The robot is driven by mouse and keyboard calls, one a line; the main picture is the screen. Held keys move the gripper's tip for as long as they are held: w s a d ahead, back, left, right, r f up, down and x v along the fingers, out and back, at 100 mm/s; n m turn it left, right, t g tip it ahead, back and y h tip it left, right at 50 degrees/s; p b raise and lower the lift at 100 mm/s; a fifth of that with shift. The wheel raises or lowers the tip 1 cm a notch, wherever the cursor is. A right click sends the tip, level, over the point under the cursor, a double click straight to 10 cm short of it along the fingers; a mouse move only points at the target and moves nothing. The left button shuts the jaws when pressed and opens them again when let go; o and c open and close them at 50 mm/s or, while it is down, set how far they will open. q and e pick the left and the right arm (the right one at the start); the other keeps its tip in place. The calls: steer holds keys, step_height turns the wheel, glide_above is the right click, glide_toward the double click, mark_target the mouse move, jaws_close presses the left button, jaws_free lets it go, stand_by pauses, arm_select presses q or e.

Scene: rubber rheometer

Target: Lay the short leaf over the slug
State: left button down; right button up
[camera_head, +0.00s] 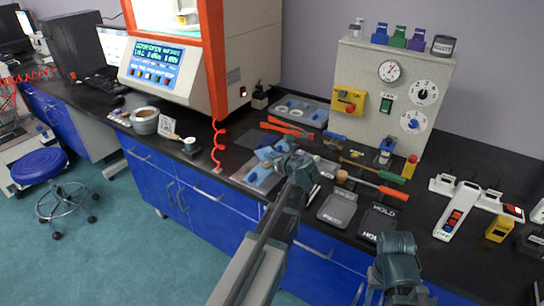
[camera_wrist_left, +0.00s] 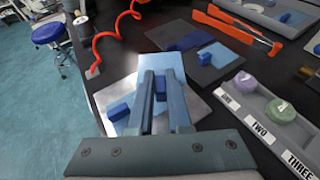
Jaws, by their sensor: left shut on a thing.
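My left gripper (camera_head: 287,158) is over the pale plate (camera_head: 262,180) on the bench. In the left wrist view the gripper (camera_wrist_left: 158,78) is shut on a small dark blue tab (camera_wrist_left: 160,88). A light blue sheet (camera_wrist_left: 165,66), probably a leaf, shows around and behind the fingers. Another small blue block (camera_wrist_left: 119,111) sits on the plate left of the fingers. I cannot make out the slug; the fingers may cover it. My right arm's end (camera_head: 396,265) is low at the right, and its fingertips are not clear.
A dark plate with dark blue and light blue pieces (camera_wrist_left: 218,55) lies behind. A tray labelled ONE, TWO, THREE (camera_wrist_left: 262,125) with green and purple discs is at the right. Orange-handled tools (camera_head: 287,128), a red coiled cord (camera_head: 217,145) and two dark pads (camera_head: 337,208) are nearby.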

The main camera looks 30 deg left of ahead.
arm_select(q)
steer(key=shift+f+b, duration=1.75)
steer(key=shift+f, duration=0.2)
steer(key=c, duration=0.8)
jaws_free()
steer(key=p+v, duration=0.5)
steer(key=v, duration=0.8)
steer(key=shift+s+d+r, duration=0.2)
steer(key=shift+d, duration=0.05)
